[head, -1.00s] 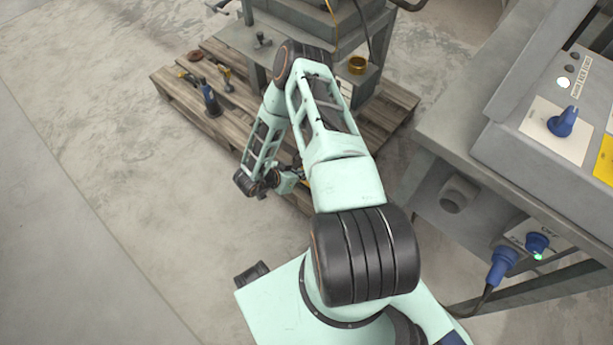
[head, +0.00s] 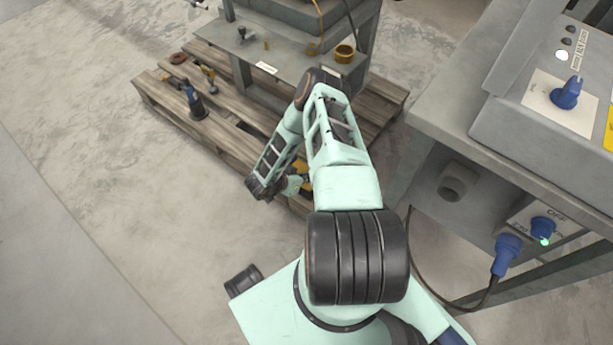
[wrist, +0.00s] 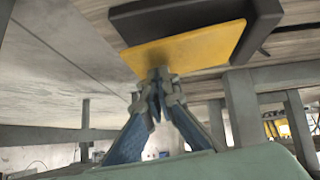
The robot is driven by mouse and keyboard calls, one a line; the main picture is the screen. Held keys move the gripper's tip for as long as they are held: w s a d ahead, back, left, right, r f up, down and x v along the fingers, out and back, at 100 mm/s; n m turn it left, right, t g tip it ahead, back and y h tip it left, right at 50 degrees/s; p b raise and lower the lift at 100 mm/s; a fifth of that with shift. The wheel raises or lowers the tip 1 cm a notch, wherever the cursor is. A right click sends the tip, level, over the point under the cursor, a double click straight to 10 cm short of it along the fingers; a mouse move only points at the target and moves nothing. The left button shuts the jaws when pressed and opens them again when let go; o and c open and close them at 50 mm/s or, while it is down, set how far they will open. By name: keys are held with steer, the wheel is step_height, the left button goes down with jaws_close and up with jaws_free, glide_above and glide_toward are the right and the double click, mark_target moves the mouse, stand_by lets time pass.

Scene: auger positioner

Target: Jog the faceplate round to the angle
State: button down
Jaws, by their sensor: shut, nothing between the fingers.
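The faceplate is not clearly visible in either view. The grey positioner stand (head: 290,75) stands on a wooden pallet at the top of the head view, its upper part cut off. In the wrist view, a flat yellow plate (wrist: 180,52) with a dark plate (wrist: 180,17) behind it lies close to my gripper (wrist: 158,76). The gripper is shut and empty. Its fingertips overlap the yellow plate's edge in the picture; I cannot tell whether they touch it. In the head view, my arm hides most of the gripper, and a yellow patch (head: 302,167) shows beside it.
A grey control cabinet (head: 500,120) on the right carries a blue knob (head: 567,92) and a lit white button. Lower down are a blue switch (head: 543,229), a green light and a plugged cable (head: 490,290). Tools lie on the pallet (head: 165,100). Floor at left is clear.

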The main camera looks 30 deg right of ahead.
mark_target(308, 183)
steer(key=shift+s+f+m+t, duration=0.25)
steer(key=shift+f+m+t, duration=0.05)
steer(key=shift+f+t, duration=0.25)
steer(key=shift+s+d+f, duration=0.1)
steer(key=shift+s+f, duration=0.05)
steer(key=shift+f, duration=0.65)
steer(key=shift+s+f, duration=0.15)
steer(key=shift+s, duration=0.15)
stand_by(0.9)
steer(key=shift+w, duration=0.2)
stand_by(5.3)
